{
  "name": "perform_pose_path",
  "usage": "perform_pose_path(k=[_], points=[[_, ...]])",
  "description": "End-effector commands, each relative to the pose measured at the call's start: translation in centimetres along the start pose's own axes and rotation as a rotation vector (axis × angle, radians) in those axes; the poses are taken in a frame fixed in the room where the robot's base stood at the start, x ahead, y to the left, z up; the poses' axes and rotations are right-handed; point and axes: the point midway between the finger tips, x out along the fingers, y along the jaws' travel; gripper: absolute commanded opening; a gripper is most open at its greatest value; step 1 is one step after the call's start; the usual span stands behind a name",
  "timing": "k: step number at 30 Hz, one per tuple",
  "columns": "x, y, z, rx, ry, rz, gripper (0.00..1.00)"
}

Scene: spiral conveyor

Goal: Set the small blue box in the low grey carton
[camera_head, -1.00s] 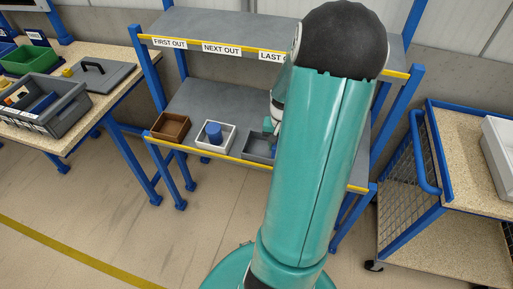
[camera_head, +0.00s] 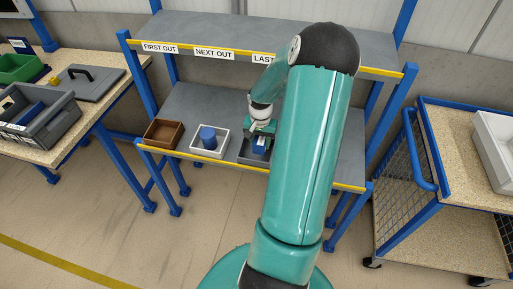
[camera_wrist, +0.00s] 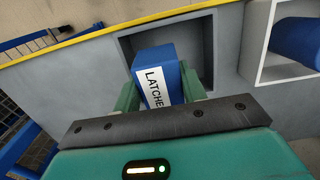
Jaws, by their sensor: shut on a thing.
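The small blue box (camera_wrist: 161,78) has a white label reading "LATCHE" and is held between the two green fingers of my gripper (camera_wrist: 162,92). In the head view the blue box (camera_head: 259,145) shows under my gripper (camera_head: 262,128), over the low grey carton (camera_head: 245,157). In the wrist view the grey carton (camera_wrist: 203,30) is an open, shallow box around and beyond the blue box. I cannot tell whether the box touches the carton floor. My arm hides the carton's right part in the head view.
A white carton (camera_head: 222,151) with a blue cylinder (camera_head: 208,138) stands left of the grey carton, then a brown carton (camera_head: 163,134). The shelf's yellow front edge (camera_head: 205,158) runs before them. An upper shelf (camera_head: 225,33) hangs above. A trolley (camera_head: 440,185) stands right.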

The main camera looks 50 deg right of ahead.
Motion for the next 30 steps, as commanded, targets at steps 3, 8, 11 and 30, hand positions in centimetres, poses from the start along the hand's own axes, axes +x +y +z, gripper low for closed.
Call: perform_pose_path(k=[3,8,11,30], points=[[1.1,-0.9,-0.6,-0.001,0.000,0.000,0.18],[2.0,-1.6,-0.9,0.000,-0.001,0.000,0.18],[3.6,-1.6,-0.9,0.000,-0.003,0.001,0.18],[5.0,-1.6,-0.9,0.000,0.000,0.001,0.63]])
